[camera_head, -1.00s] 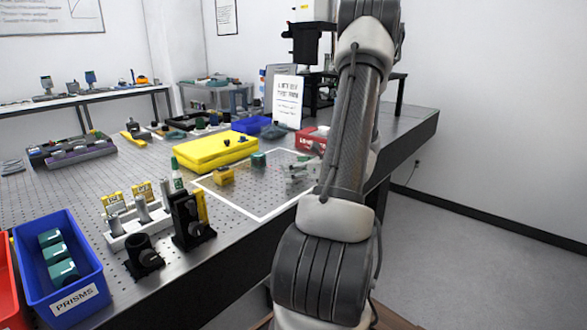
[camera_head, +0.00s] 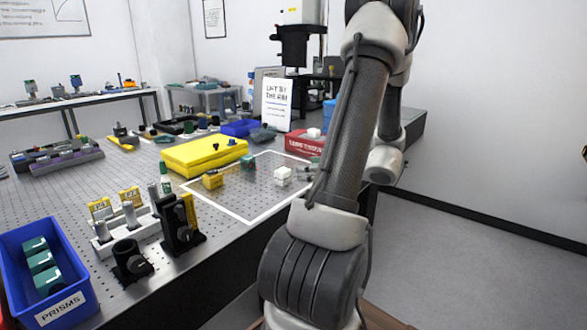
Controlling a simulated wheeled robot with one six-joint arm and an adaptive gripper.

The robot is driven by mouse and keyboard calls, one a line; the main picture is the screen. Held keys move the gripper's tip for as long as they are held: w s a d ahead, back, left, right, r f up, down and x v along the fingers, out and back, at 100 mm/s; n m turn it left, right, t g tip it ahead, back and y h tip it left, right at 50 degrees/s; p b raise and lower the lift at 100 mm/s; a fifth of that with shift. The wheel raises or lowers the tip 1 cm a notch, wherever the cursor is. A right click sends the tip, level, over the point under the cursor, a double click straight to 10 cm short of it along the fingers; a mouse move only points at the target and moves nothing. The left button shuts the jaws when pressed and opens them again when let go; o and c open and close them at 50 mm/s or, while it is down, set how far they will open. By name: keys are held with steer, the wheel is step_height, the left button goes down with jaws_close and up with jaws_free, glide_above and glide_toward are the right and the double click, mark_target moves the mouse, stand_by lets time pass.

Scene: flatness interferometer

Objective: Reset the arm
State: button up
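My arm rises at the right of the head view, over the front edge of the optical table (camera_head: 130,205). Its upper links reach past the top of the picture and a lower part hangs behind at the right, off the table's side. My gripper cannot be made out; it is out of view or hidden behind my arm.
A blue bin (camera_head: 88,285) labelled PRISMS stands at the front left. A white holder rack (camera_head: 125,228) and black mounts (camera_head: 180,228) are beside it. A yellow case (camera_head: 203,153), a sign (camera_head: 277,104) and a red box (camera_head: 300,143) stand farther back. Open floor (camera_head: 480,270) lies at the right.

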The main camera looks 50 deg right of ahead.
stand_by(0.3)
steer(key=s+a+f+n+g+y, duration=0.2)
steer(key=s+a+n+g+y, duration=0.2)
steer(key=s+a+n+g, duration=0.95)
steer(key=w+a+r+n+t+h, duration=0.2)
steer(key=a+r+n+h, duration=0.3)
steer(key=a+r+n, duration=0.9)
steer(key=a+n+t, duration=0.1)
steer(key=n, duration=0.6)
steer(key=shift+a, duration=0.4)
steer(key=shift+w+r+n, duration=0.1)
steer(key=shift+n, duration=0.15)
